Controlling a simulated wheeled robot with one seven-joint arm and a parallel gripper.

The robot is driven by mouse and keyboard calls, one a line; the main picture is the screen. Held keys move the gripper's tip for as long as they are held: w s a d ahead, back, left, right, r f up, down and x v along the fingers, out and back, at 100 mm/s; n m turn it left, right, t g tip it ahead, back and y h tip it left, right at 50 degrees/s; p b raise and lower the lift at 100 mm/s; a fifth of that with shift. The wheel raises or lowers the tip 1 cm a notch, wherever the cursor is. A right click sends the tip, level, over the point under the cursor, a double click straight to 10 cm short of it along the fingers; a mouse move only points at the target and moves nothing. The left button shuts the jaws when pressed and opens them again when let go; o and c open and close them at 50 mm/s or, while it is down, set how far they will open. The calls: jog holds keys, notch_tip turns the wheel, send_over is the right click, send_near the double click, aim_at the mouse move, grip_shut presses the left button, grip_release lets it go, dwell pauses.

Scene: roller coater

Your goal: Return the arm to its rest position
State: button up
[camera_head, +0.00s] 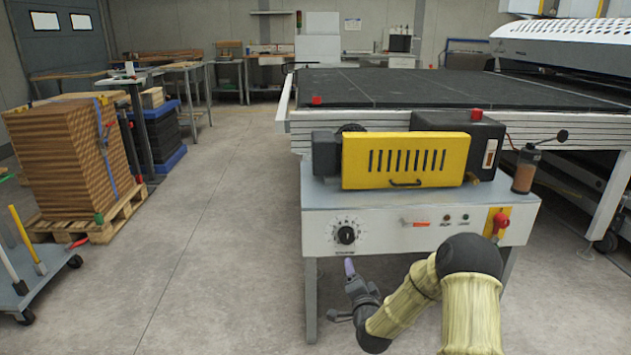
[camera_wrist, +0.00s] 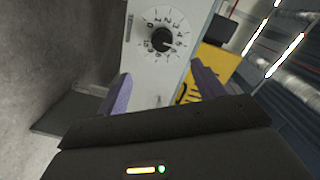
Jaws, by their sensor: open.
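My gripper (camera_head: 350,275) is at the end of my yellow-sleeved arm, low in front of the roller coater's grey control panel (camera_head: 380,234). It is just below the black numbered dial (camera_head: 346,235) on that panel. In the wrist view, my gripper (camera_wrist: 160,90) shows two purple fingers spread apart with nothing between them. The dial (camera_wrist: 162,40) appears beyond and between the fingertips, apart from them. My arm is bent, with its elbow at the lower right of the head view.
A yellow slotted guard (camera_head: 405,160) and a red switch (camera_head: 500,222) on a yellow plate are on the machine near my arm. A table leg (camera_head: 310,300) stands beside my gripper. A pallet of boards (camera_head: 65,160) stands at left. The floor (camera_head: 210,250) between is clear.

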jog(key=s+r+n+g+p, duration=0.1)
jog(key=s+r+n+g, duration=0.3)
jog(key=s, duration=0.7)
jog(key=s+r+n+g, duration=0.1)
jog(key=s+n+g, duration=0.4)
jog(key=s, duration=0.7)
jog(key=s+r+n+g+p, duration=0.1)
jog(key=s+r+n+g, duration=0.2)
jog(key=s+g, duration=0.55)
notch_tip(320, 180, up, 38)
jog(key=s+t+p, duration=0.2)
jog(key=p, duration=3.6)
jog(key=shift+s+d+t+h, duration=0.15)
jog(key=shift+t+h, duration=0.15)
jog(key=shift+t, duration=0.05)
jog(key=shift+f, duration=0.15)
